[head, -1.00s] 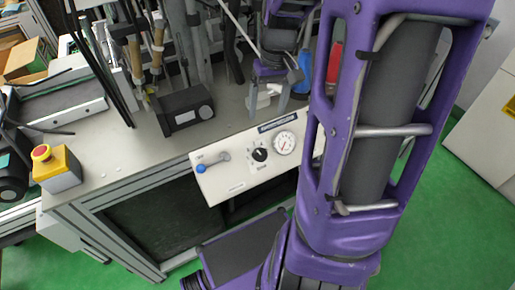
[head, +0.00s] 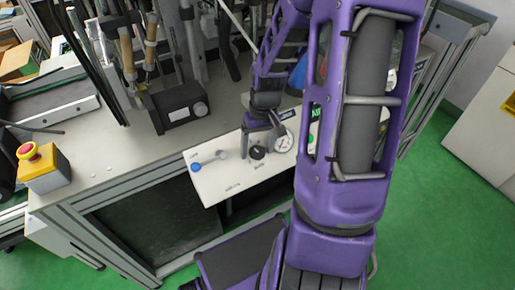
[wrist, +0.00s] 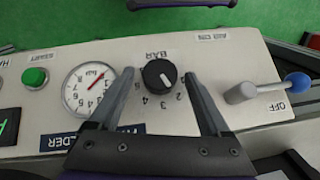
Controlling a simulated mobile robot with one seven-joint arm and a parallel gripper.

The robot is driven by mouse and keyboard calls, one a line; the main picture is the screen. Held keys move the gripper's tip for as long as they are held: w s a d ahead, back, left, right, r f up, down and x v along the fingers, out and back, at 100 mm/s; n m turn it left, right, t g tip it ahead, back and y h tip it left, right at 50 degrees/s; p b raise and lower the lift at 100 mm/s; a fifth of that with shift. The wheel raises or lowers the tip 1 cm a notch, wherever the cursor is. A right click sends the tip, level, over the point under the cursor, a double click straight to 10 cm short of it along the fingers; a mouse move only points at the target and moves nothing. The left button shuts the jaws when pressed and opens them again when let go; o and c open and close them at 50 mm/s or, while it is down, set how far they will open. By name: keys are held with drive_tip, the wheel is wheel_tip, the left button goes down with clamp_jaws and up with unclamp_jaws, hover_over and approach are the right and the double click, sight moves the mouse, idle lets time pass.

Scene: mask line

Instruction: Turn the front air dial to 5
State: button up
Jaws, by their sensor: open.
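The front air dial (head: 257,153) is a round black knob on the white sloping panel (head: 232,188). In the wrist view the dial (wrist: 160,75) sits under the word BAR, with a number scale around its lower side. Its white mark points to the lower right, toward the 2 side of the scale. My gripper (head: 262,140) is open over the panel. In the wrist view my gripper's (wrist: 160,74) two fingers stand on either side of the dial, with visible gaps. I cannot tell how far above the panel the fingertips are.
A pressure gauge (wrist: 89,89) is close beside one finger, with a green button (wrist: 35,77) beyond it. A lever with a blue knob (wrist: 298,82) is on the dial's other side. A yellow box with a red button (head: 42,167) stands at the bench's left.

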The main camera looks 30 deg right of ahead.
clamp_jaws()
idle(0.4)
drive_tip(key=shift+d+r+p, duration=0.1)
drive_tip(key=shift+r+p, duration=0.05)
drive_tip(key=shift+p, duration=0.35)
